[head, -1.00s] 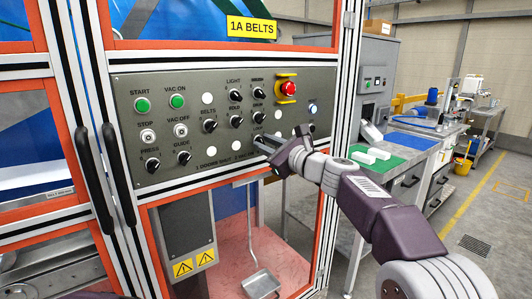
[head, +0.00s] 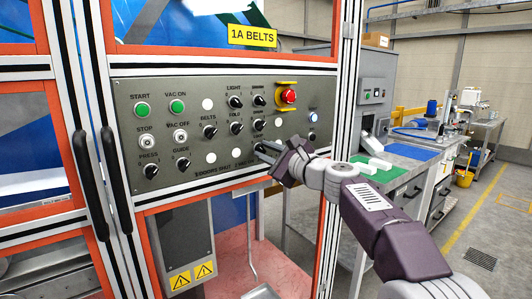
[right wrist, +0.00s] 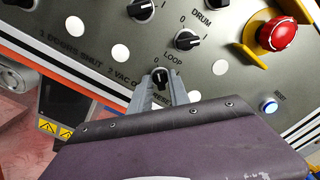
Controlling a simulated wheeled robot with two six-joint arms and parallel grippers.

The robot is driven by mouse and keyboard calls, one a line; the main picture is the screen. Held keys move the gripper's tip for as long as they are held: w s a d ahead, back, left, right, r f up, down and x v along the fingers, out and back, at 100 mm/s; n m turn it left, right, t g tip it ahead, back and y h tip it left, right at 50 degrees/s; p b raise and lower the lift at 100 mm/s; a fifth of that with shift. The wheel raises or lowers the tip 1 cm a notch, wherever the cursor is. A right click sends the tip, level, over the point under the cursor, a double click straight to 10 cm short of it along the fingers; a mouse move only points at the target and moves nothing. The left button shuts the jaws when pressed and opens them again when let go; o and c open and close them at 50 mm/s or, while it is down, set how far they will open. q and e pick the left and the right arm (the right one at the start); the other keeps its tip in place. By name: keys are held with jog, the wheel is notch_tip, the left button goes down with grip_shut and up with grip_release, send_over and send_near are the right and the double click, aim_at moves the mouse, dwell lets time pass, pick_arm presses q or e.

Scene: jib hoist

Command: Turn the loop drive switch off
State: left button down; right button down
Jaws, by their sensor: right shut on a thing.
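The grey control panel (head: 215,190) has several black rotary knobs. In the right wrist view the loop drive switch (right wrist: 160,77) is a small black knob below the label LOOP, with a 0 beside it. My right gripper (right wrist: 163,84) has one finger on each side of this knob and is shut on it. In the head view my right gripper (head: 264,151) reaches the panel from the right, and its fingers mostly hide the knob. I cannot tell which way the knob points. My left gripper is not in view.
The drum knob (right wrist: 187,40) is close above the held knob. The red emergency stop (head: 288,96) and a lit reset button (head: 313,117) are to the upper right. Black door handles (head: 92,185) stand left of the panel. A workbench (head: 405,153) is at the right.

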jog(key=c, duration=1.5)
grip_release()
jog(key=shift+s+d+f, duration=0.1)
jog(key=shift+s+d, duration=0.15)
jog(key=shift+s, duration=0.1)
jog(key=b+v, duration=0.2)
jog(key=v, duration=0.6)
jog(key=shift+s, duration=0.1)
